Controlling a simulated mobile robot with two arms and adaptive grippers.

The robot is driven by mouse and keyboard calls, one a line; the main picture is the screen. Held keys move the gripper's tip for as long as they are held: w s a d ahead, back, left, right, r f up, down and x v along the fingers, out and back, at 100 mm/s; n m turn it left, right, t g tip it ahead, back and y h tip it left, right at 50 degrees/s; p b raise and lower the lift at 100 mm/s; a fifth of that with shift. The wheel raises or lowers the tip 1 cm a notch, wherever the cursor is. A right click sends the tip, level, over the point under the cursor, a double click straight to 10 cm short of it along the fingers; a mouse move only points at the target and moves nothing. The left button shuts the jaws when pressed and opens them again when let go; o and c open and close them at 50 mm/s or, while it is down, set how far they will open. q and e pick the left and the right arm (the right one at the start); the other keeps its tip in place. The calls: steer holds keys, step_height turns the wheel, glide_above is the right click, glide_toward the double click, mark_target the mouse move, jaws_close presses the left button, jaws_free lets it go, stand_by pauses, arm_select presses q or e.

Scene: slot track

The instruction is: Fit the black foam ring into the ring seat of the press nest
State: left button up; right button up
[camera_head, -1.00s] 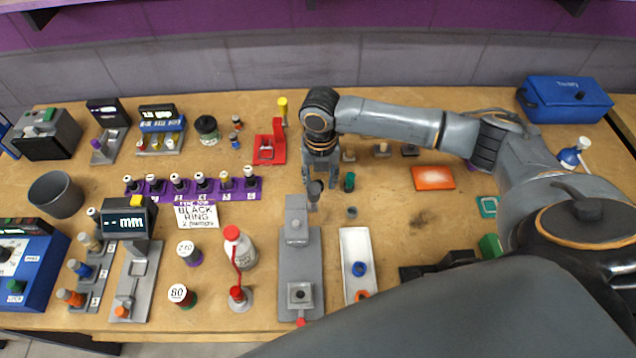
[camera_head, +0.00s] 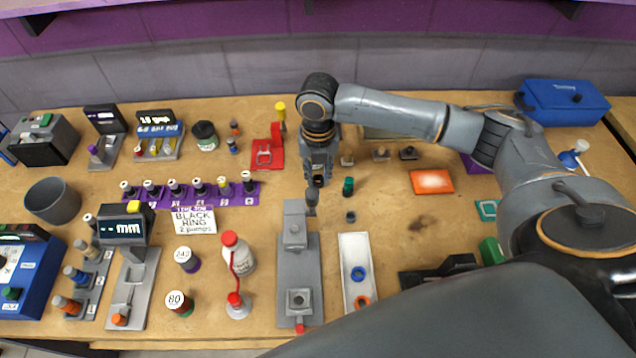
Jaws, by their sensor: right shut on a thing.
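My right gripper (camera_head: 316,182) points down just behind the grey press nest (camera_head: 312,258). It is shut on a small dark grey piece (camera_head: 311,198), which is over or just behind the far end of the nest. I cannot tell if this piece is the black foam ring or a tool. The nest has a raised block (camera_head: 295,232) at its far end and a square seat (camera_head: 299,299) with a dark opening at its near end. I cannot make out a black ring elsewhere. My left gripper is not in view.
A white tray (camera_head: 354,247) right of the nest holds a blue ring (camera_head: 358,273) and an orange ring (camera_head: 362,302). A green-capped piece (camera_head: 348,187) and a small dark cup (camera_head: 350,216) stand close right of my gripper. A red-capped bottle (camera_head: 237,255) stands left of the nest.

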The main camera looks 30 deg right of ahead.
steer(key=r+m, duration=0.1)
steer(key=r, duration=0.1)
steer(key=a+r+m, duration=0.1)
steer(key=r+m, duration=0.1)
steer(key=r, duration=0.1)
steer(key=r+m, duration=0.1)
steer(key=r, duration=0.2)
steer(key=shift+s+a+m+b, duration=0.15)
steer(key=shift+s+m+b, duration=0.15)
steer(key=shift+m, duration=0.1)
steer(key=s+a+r+m, duration=0.2)
steer(key=s+r+m, duration=0.1)
steer(key=m, duration=1)
steer(key=s+a+r+m, duration=0.1)
steer(key=s+r+m, duration=0.2)
steer(key=m, duration=1)
steer(key=shift+a+r, duration=0.4)
steer(key=shift+r, duration=0.35)
